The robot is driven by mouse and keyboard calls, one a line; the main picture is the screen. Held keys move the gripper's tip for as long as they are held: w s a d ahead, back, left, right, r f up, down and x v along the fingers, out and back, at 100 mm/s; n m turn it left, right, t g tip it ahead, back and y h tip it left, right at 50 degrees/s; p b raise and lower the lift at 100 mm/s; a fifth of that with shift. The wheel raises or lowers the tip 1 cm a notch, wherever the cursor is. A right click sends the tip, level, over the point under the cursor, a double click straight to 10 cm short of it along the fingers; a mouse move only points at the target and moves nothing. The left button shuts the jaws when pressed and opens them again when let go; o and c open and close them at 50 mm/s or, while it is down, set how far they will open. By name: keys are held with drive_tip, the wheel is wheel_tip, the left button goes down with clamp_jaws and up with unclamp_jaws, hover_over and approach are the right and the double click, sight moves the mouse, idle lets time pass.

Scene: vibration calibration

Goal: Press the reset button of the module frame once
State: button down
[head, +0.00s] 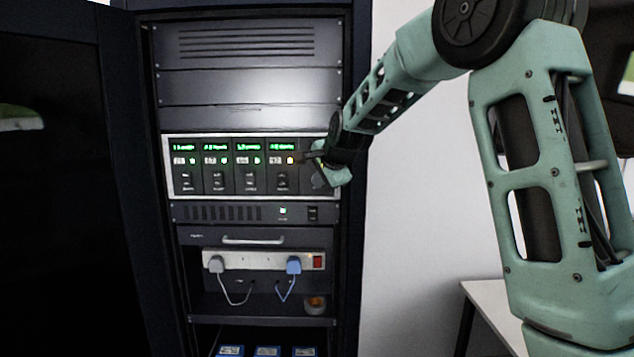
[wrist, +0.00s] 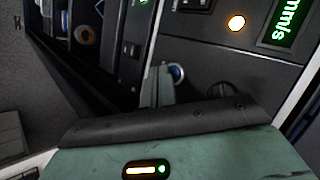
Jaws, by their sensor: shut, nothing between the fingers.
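The module frame (head: 250,136) is a silver-edged unit in the rack, with several dark modules carrying green displays and lights. The rightmost module shows an amber light (head: 291,160), also in the wrist view (wrist: 236,22). My gripper (head: 312,160) is at the frame's right end, in front of its blank right panel. In the wrist view my gripper (wrist: 160,84) is shut and empty, its fingertips close to the panel. A small round button with a pale blue rim (wrist: 177,72) is right beside the fingertips, partly hidden. I cannot tell whether they touch it.
Below the frame are a grey unit with a green light (head: 282,211), a power strip (head: 265,261) with two plugs, and a tape roll (head: 315,304). The open cabinet door (head: 60,180) stands left. A white table (head: 485,305) is at lower right.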

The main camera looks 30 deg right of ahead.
drive_tip(key=shift+s+a, duration=0.25)
drive_tip(key=shift+s, duration=0.05)
drive_tip(key=s+a, duration=0.1)
drive_tip(key=s+p, duration=0.1)
drive_tip(key=s+a+p, duration=0.1)
drive_tip(key=s, duration=0.1)
drive_tip(key=shift+s+a, duration=0.1)
drive_tip(key=shift+a, duration=0.25)
idle(0.9)
